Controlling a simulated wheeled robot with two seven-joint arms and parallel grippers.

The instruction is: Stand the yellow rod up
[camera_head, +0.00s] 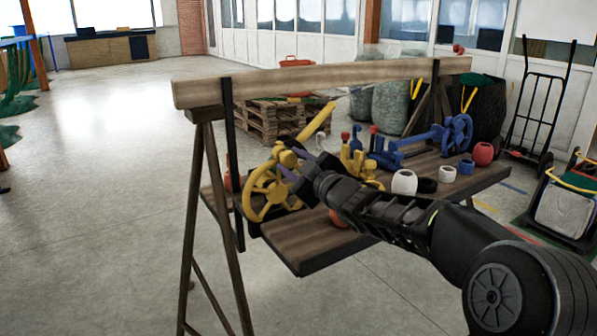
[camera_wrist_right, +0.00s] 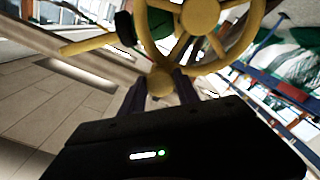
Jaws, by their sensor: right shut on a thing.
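The yellow rod (camera_head: 318,121) slants up to the right from beside a yellow spoked wheel (camera_head: 262,191) in the head view. It is tilted, not upright. A yellow bar (camera_wrist_right: 90,45), which looks like the rod, shows at the left in the right wrist view. My right gripper (camera_head: 287,163) is at the wheel's right side. Its fingers (camera_wrist_right: 160,98) are shut on a yellow knob (camera_wrist_right: 160,82) at the wheel's rim. Whether this knob joins the rod is hidden. My left gripper is not in view.
The wheel is at the left end of a hanging wooden shelf (camera_head: 310,243) under a wooden beam (camera_head: 330,77). A blue wheel (camera_head: 457,133), a white pot (camera_head: 404,182) and red pots (camera_head: 483,153) stand to the right. A dark upright strap (camera_head: 232,165) is close left of the yellow wheel.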

